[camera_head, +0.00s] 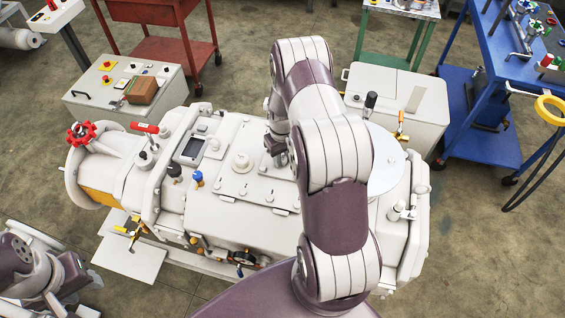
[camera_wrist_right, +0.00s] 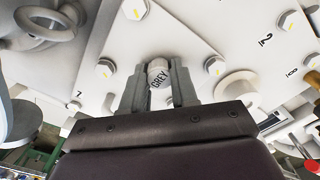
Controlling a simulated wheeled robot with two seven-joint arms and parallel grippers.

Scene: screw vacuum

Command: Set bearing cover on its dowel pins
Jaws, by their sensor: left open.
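The machine (camera_head: 225,175) is a large white housing in the middle of the head view. The knob stands over a white plate (camera_wrist_right: 190,35) with several hex bolts. I cannot tell for sure which part is the bearing cover, and no dowel pins can be made out. In the head view my right gripper (camera_head: 277,148) is partly hidden by its arm. My left gripper (camera_head: 75,268) is open at lower left, away from the machine.
Behind the machine stand a white cabinet (camera_head: 130,85), a red cart (camera_head: 160,50) and another white cabinet (camera_head: 415,100). A blue cart (camera_head: 490,120) is at the right. A red handwheel (camera_head: 80,134) and several levers stick out of the machine. Open floor (camera_head: 490,250) lies at lower right.

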